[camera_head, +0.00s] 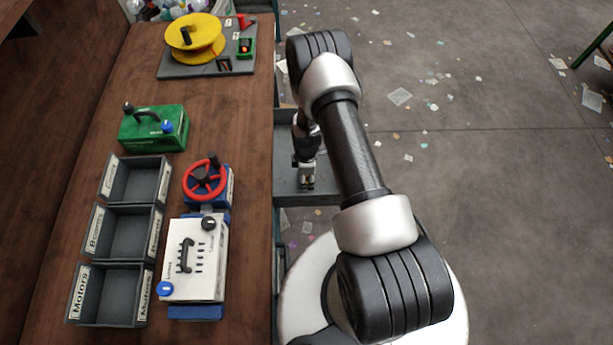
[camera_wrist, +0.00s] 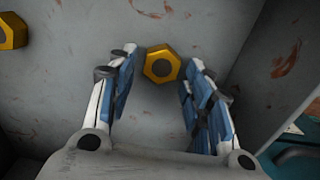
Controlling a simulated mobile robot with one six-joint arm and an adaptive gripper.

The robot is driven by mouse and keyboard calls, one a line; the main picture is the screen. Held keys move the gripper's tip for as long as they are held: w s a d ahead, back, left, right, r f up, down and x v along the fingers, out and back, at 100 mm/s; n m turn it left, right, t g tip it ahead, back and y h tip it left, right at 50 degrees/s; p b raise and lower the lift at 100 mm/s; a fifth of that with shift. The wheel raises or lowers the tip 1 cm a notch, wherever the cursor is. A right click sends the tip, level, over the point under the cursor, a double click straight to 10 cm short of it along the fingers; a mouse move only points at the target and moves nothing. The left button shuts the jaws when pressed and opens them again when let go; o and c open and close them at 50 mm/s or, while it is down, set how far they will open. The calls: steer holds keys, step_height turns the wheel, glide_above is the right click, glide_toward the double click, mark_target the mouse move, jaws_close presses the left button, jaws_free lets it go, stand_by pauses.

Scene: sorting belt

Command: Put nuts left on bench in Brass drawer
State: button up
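My gripper (camera_head: 307,183) points down into an open grey drawer (camera_head: 287,150) beside the bench. In the wrist view the gripper (camera_wrist: 160,72) is open. A yellow brass-coloured hex nut (camera_wrist: 149,70) lies on the grey drawer floor (camera_wrist: 217,28), between or just beyond the fingertips. I cannot tell if the fingers touch it. A second such nut (camera_wrist: 14,31) lies at the left edge of the wrist view. No drawer label is readable. I make out no loose nut on the bench top (camera_head: 95,120) in the head view.
The bench holds three grey bins (camera_head: 125,232), one labelled Motors, a white box (camera_head: 207,265), a red handwheel (camera_head: 204,178), a green device (camera_head: 152,130) and a yellow spool (camera_head: 196,38). A drawer wall (camera_wrist: 268,75) rises right of my gripper. Paper scraps litter the floor (camera_head: 480,200).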

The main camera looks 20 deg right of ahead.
stand_by(0.3)
steer(key=a+r+m+t+p, duration=0.1)
steer(key=a+r+m+p, duration=0.15)
steer(key=r, duration=1.85)
steer(key=a+r+m+t+p, duration=0.1)
steer(key=r+m+p, duration=0.15)
steer(key=r, duration=1.95)
steer(key=s+a+r+m+t, duration=0.1)
steer(key=s+a+r+m, duration=0.1)
steer(key=s+r+m, duration=0.2)
steer(key=s+a+r+m+t, duration=0.1)
steer(key=s+r+m, duration=0.3)
steer(key=s+r, duration=0.7)
steer(key=s+a, duration=0.1)
steer(key=s, duration=0.5)
steer(key=shift+s+a+r+t, duration=0.15)
steer(key=shift+s+a+t, duration=0.15)
steer(key=shift+a, duration=0.1)
